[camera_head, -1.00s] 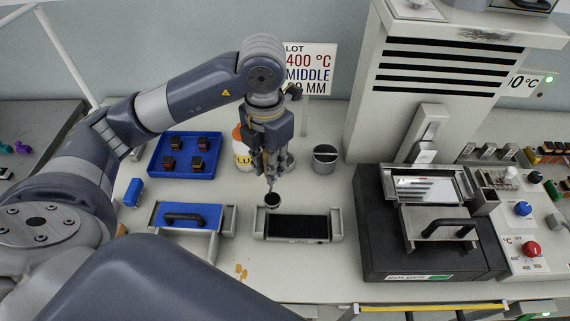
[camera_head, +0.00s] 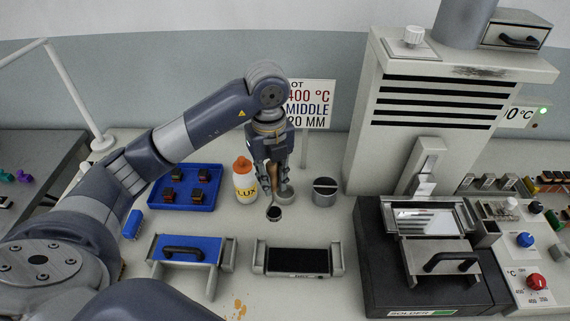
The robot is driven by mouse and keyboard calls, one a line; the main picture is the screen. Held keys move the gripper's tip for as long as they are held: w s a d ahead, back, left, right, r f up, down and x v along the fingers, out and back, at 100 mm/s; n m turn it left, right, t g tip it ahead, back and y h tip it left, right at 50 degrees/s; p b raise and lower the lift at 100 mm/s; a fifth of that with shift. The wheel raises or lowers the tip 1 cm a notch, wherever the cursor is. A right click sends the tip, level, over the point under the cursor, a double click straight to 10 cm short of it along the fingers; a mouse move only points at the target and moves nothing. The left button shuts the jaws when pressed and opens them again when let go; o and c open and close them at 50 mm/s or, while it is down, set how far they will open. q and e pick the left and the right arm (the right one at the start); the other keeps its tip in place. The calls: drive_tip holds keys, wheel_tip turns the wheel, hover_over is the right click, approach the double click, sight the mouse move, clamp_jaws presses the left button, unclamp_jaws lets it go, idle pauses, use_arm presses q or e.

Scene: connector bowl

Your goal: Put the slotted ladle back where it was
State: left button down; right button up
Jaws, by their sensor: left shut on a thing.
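My left gripper (camera_head: 270,180) points down over the bench and is shut on the slotted ladle. The ladle's small dark round head (camera_head: 274,213) hangs below the fingers, behind the black-topped tray; its handle is mostly hidden by the fingers. I cannot tell whether the head touches the bench. A grey round holder (camera_head: 286,193) is partly hidden just right of the fingers. A grey cup with a divider (camera_head: 325,192) stands further right. My right gripper is not in view.
A white bottle with an orange cap (camera_head: 244,182) stands close left of the gripper. A blue tray of dark parts (camera_head: 212,196) is behind left. The black-topped tray (camera_head: 268,267) and a blue-topped fixture (camera_head: 212,247) are in front. The solder machine (camera_head: 378,262) stands right.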

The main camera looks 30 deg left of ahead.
use_arm(q)
drive_tip(key=w+a+f+p, duration=0.2)
drive_tip(key=w+f+p, duration=0.1)
drive_tip(key=w, duration=0.7)
drive_tip(key=shift+w+a+f+p, duration=0.2)
drive_tip(key=shift+w+f+p, duration=0.2)
drive_tip(key=shift+f, duration=0.45)
drive_tip(key=c, duration=1.9)
unclamp_jaws()
drive_tip(key=shift+f, duration=0.1)
drive_tip(key=o, duration=0.4)
drive_tip(key=shift+s, duration=0.1)
drive_tip(key=shift+o, duration=0.2)
